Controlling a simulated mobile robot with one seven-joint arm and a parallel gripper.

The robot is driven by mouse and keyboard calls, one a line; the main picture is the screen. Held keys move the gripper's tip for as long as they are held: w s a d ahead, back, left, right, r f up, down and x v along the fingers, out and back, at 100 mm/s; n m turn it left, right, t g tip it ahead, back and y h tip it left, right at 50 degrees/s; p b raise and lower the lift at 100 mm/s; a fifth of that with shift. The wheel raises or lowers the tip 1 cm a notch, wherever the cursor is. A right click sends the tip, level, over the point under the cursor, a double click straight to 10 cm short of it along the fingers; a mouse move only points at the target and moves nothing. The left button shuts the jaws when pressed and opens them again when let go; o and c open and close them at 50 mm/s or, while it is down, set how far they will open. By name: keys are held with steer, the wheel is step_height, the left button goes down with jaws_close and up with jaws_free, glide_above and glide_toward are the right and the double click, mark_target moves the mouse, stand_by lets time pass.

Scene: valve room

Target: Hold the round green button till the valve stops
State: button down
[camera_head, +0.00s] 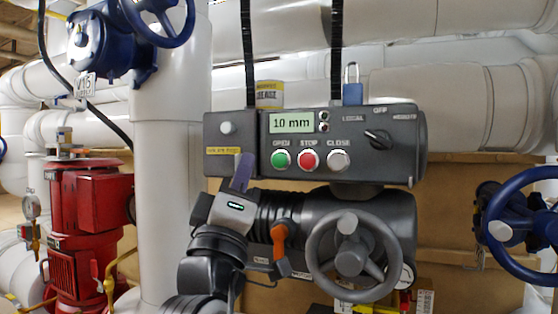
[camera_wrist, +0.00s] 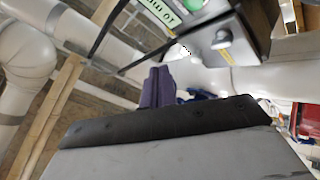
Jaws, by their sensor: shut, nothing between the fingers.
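The round green button (camera_head: 281,159) sits under the label OPEN on the grey control box, left of the red STOP button (camera_head: 308,160) and the grey CLOSE button (camera_head: 338,160). The display (camera_head: 291,122) reads 10 mm. My gripper (camera_head: 243,168) has its purple fingers closed together and empty, in front of the box's left part. In the head view the fingertips appear left of the green button, apart from it. In the wrist view the shut fingers (camera_wrist: 158,87) point toward the underside of the box, and the display (camera_wrist: 160,10) is partly cut off.
A grey handwheel (camera_head: 347,256) and an orange lever (camera_head: 280,241) are below the box. A blue padlock (camera_head: 352,92) is on top, and a selector knob (camera_head: 377,137) is at right. White pipes, a red pump (camera_head: 90,210) and a blue handwheel (camera_head: 520,225) stand around.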

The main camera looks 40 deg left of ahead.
mark_target(280, 160)
steer(key=shift+w, duration=0.1)
steer(key=shift+w+a, duration=0.35)
steer(key=shift+w, duration=1.05)
steer(key=shift+w+a, duration=0.35)
steer(key=shift+w, duration=1.05)
steer(key=shift+w+a, duration=0.35)
steer(key=shift+w, duration=1.05)
steer(key=shift+w+a, duration=0.1)
steer(key=shift+w, duration=0.3)
